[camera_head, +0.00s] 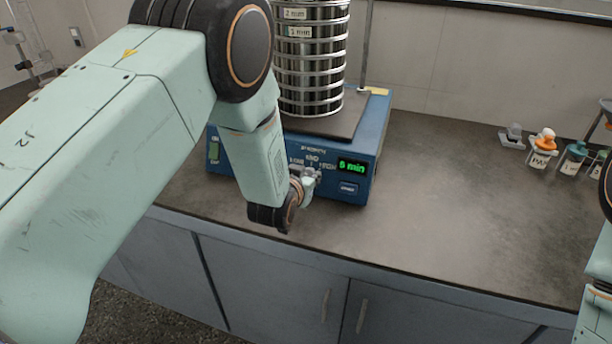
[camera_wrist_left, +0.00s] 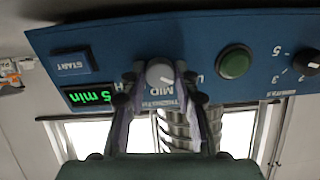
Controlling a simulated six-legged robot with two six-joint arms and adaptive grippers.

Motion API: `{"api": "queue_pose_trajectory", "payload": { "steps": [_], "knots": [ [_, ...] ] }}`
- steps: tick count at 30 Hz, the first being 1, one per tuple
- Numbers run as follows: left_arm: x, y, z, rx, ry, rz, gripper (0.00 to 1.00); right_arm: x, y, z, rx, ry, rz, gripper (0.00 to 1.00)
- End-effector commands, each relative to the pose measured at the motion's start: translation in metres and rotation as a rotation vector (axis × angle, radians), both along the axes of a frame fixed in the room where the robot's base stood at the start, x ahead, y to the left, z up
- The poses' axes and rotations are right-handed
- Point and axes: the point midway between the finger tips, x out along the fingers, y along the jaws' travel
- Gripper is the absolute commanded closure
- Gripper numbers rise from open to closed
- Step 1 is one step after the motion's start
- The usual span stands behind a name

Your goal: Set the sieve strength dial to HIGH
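The strength dial (camera_wrist_left: 160,73) is a small grey round knob on the blue front panel of the sieve shaker (camera_head: 375,135). The left wrist view shows the panel upside down, with the word MID beside the dial. My left gripper (camera_head: 308,179) is at the panel. In the left wrist view its two fingers (camera_wrist_left: 160,78) stand on either side of the dial, close to it. I cannot tell whether they touch it. In the head view the fingers and wrist partly cover the dial and its labels. My right gripper is out of view.
A green display (camera_head: 353,166) reads 5 min, with a START button (camera_head: 348,188) below it. A green round button (camera_wrist_left: 235,62) is near the dial. A metal sieve stack (camera_head: 312,60) stands on the shaker. Labelled bottles (camera_head: 541,150) are at the right; the counter between is clear.

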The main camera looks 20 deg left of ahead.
Motion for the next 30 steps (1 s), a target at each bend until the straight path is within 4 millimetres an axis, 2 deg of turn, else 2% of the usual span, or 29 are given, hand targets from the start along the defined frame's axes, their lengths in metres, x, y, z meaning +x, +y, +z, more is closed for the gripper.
{"api": "queue_pose_trajectory", "payload": {
  "steps": [1, 9, 20, 30],
  "knots": [
    [0.0001, 0.0011, 0.0000, -0.002, 0.000, 0.004, 0.78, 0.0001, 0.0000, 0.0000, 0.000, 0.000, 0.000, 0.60],
    [0.0003, 0.0013, 0.0002, -0.002, 0.000, 0.005, 1.00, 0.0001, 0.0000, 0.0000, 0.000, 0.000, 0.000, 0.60],
    [0.0005, 0.0011, 0.0003, 0.059, -0.003, -0.017, 1.00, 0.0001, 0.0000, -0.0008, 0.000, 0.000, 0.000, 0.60],
    [0.0005, 0.0005, 0.0001, 0.307, -0.014, -0.109, 1.00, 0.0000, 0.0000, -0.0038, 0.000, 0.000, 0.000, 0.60]
  ]
}}
